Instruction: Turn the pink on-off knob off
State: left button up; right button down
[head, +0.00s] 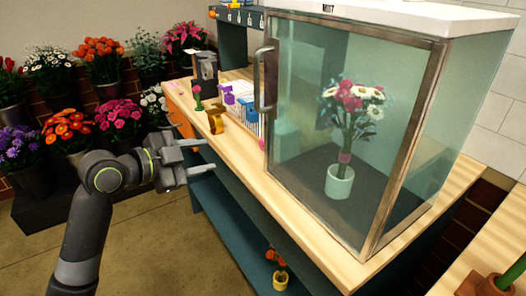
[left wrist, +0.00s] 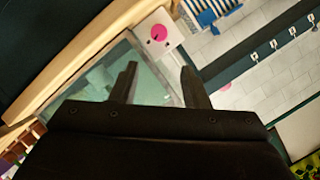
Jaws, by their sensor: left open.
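In the left wrist view a round pink knob (left wrist: 158,33) sits on a white panel (left wrist: 172,46) beside greenish glass, beyond my fingertips. A small dark mark shows by it; I cannot read its setting. In the head view I cannot clearly make out the knob; a small pink spot shows low beside the glass cabinet's left edge. My left gripper (head: 208,155) is open and empty, in front of the wooden counter, left of the cabinet. Its two spread fingers also show in the left wrist view (left wrist: 159,67), apart from the knob. My right gripper is not in view.
The glass cabinet (head: 302,100) has a metal handle (head: 265,80) and holds a bouquet in a pale vase (head: 340,182). A golden object (head: 216,118) and purple pieces stand on the counter (head: 235,160). Potted flowers (head: 75,130) fill the left. Floor in front is open.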

aim_at(262, 145)
pick_arm(q)
jog(key=x, duration=1.7)
jog(key=shift+d+p, duration=0.25)
jog(key=shift+p, duration=0.05)
jog(key=shift+c, duration=0.4)
jog(key=c, duration=0.6)
